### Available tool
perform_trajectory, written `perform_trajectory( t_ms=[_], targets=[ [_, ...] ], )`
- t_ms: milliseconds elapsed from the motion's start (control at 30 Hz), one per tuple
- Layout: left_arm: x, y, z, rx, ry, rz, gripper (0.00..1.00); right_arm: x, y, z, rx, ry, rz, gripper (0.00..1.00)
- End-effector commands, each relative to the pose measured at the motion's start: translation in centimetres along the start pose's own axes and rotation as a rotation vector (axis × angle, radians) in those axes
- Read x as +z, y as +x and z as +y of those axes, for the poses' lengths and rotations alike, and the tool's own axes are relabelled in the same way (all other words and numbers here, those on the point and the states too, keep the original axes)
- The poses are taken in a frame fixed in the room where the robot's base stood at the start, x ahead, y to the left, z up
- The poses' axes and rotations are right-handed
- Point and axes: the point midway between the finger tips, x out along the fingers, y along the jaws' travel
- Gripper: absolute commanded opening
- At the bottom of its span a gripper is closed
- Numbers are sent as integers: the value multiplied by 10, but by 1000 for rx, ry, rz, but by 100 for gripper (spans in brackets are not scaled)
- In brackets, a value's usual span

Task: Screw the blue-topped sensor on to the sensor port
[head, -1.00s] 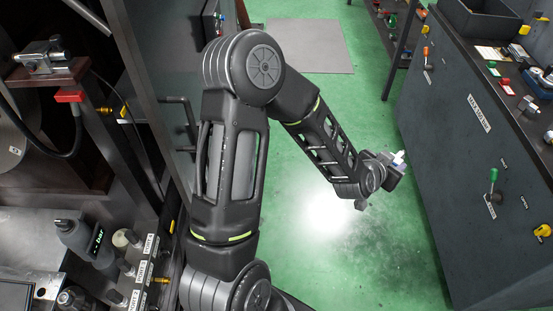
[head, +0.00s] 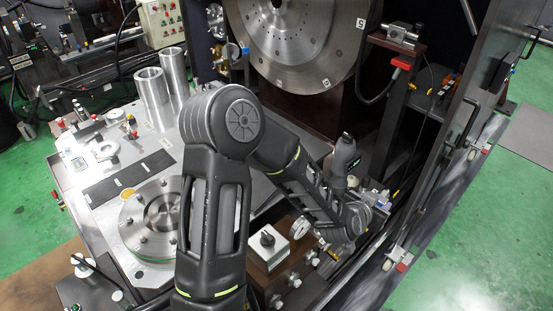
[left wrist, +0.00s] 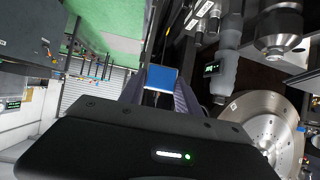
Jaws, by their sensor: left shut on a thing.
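My left gripper (head: 380,198) is at the right of the machine bench in the head view, small and partly hidden by its own wrist. In the left wrist view the blue-topped sensor (left wrist: 161,77) sits between the fingers of my left gripper (left wrist: 160,98), its blue top facing the camera. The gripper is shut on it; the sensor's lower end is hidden. A dark handheld-shaped device with a small display (head: 343,158) stands just left of the gripper and also shows in the left wrist view (left wrist: 222,72). I cannot make out which fitting is the sensor port. My right gripper is not in view.
A large steel disc (head: 295,40) stands behind. A dark door frame (head: 460,125) rises close at the right. Green floor (head: 520,190) is open beyond it.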

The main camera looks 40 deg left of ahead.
Motion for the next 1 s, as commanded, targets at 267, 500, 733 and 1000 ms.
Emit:
perform_trajectory(
  t_ms=[267, 500, 733, 1000],
  targets=[
    [0, 0, 0, 0, 0, 1, 1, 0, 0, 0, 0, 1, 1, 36],
    [-2, -1, 0, 0, 0, 0, 1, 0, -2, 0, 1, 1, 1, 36],
    [-29, -17, 2, 3, 4, -39, 1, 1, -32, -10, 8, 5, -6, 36],
    [-66, -42, 13, 27, 24, -221, 1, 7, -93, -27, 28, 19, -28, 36]
  ],
)
